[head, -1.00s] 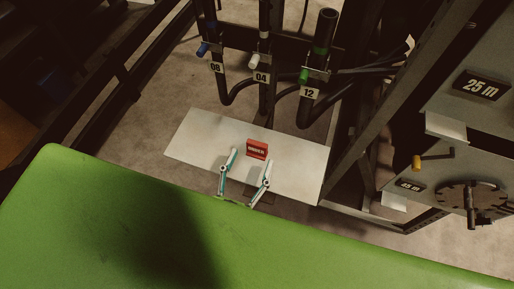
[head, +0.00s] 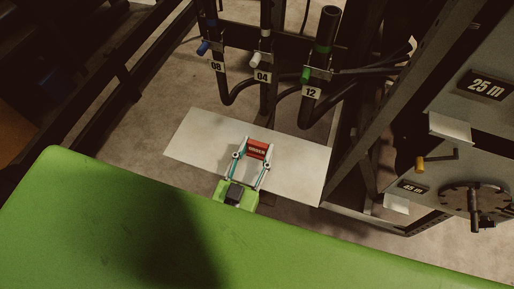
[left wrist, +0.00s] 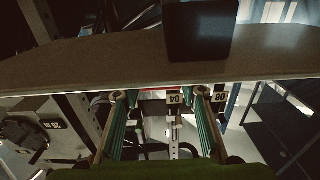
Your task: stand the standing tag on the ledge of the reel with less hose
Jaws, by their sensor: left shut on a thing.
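A small red standing tag (head: 257,150) with pale lettering is upright over the white board. My left gripper (head: 257,146) is shut on it, one finger at each side. In the left wrist view a thin red strip shows between the fingers, mostly hidden. At the right, a pale ledge (head: 450,128) sits under the "25 m" sign (head: 485,86). A second pale ledge (head: 396,203) sits under the "45 m" sign (head: 411,187). The hose on the reels is not clearly visible. My right gripper is not in view.
The white board (head: 200,133) is otherwise bare. Black hoses with number labels 08, 04 and 12 (head: 311,93) hang behind it. A dark frame post (head: 400,100) stands between board and reels. A crank with an orange handle (head: 420,163) juts out near the ledges.

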